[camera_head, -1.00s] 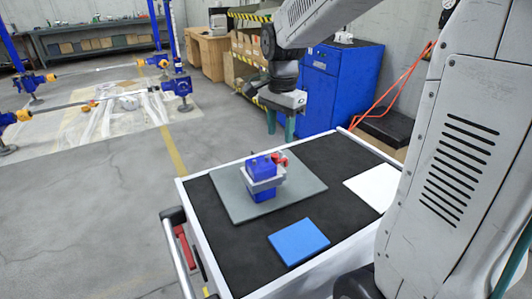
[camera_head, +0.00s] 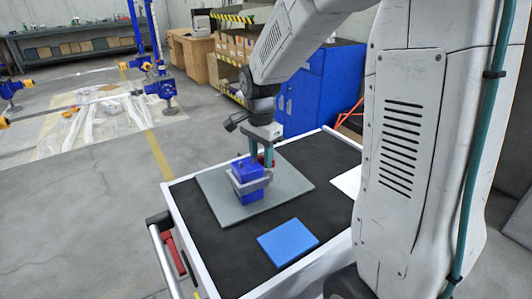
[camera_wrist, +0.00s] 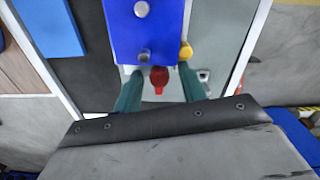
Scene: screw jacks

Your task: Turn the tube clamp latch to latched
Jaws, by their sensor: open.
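The tube clamp is a grey band (camera_head: 252,184) around a blue block (camera_head: 246,169), upright on a grey plate (camera_head: 222,208). Its red latch (camera_wrist: 159,78) shows in the wrist view below the blue block (camera_wrist: 140,32). In the head view the red latch is mostly hidden behind my fingers. My gripper (camera_head: 268,152) points down at the far right side of the block, its two teal fingers apart. In the wrist view my gripper (camera_wrist: 161,84) has one finger on each side of the red latch, with nothing clasped. Whether either finger touches it I cannot tell.
The black cart top (camera_head: 205,255) also carries a blue pad (camera_head: 287,243) and a white sheet (camera_head: 346,182) near my arm. A yellow knob (camera_wrist: 186,51) shows beside the block in the wrist view. A blue cabinet (camera_head: 318,95) stands behind the cart.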

